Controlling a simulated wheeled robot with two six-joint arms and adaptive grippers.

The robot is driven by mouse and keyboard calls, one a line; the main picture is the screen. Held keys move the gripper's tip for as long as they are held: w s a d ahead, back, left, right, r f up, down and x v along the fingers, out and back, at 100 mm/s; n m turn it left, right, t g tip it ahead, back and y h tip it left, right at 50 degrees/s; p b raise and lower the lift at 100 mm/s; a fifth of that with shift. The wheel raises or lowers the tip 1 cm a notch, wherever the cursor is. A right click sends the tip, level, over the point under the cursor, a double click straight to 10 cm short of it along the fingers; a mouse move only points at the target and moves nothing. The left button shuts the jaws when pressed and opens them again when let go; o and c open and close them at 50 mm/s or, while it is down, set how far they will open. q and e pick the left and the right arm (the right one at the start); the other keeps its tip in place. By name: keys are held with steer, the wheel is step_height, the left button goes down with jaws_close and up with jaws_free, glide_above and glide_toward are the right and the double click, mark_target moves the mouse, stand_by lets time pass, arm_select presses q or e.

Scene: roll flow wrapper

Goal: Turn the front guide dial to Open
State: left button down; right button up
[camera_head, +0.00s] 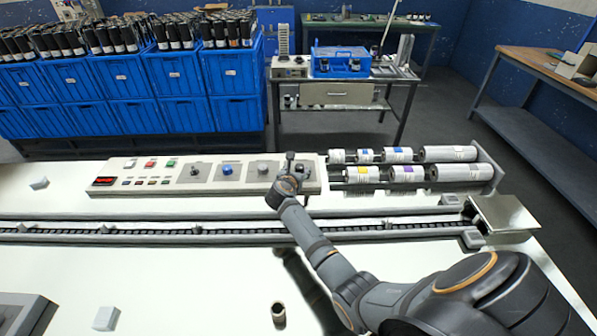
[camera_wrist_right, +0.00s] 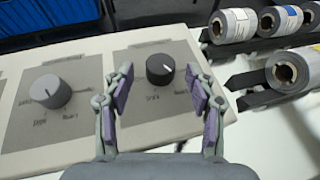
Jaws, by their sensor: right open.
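A control panel (camera_head: 135,180) carries a row of dials. My right gripper (camera_wrist_right: 160,78) is open above its right end, with one finger on each side of a black dial (camera_wrist_right: 160,68). A gap shows between the dial and each finger. The black dial's white mark points to the right and slightly up. A grey dial (camera_wrist_right: 50,91) stands to its left; it also shows in the head view (camera_head: 263,168). The labels are too blurred to read, so I cannot tell which dial is the front guide dial. My right gripper (camera_head: 290,178) hides much of the panel's right end in the head view.
A blue dial (camera_head: 227,170) and a dark dial (camera_head: 195,171) sit farther left. Film rolls (camera_head: 450,172) lie right of the panel. A conveyor track (camera_head: 130,237) runs in front. Blue crates (camera_head: 120,82) and a metal cart (camera_head: 340,93) stand behind.

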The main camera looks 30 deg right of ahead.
mark_target(300, 168)
steer(key=shift+x, duration=1.1)
steer(key=shift+r, duration=0.1)
steer(key=shift+c, duration=0.3)
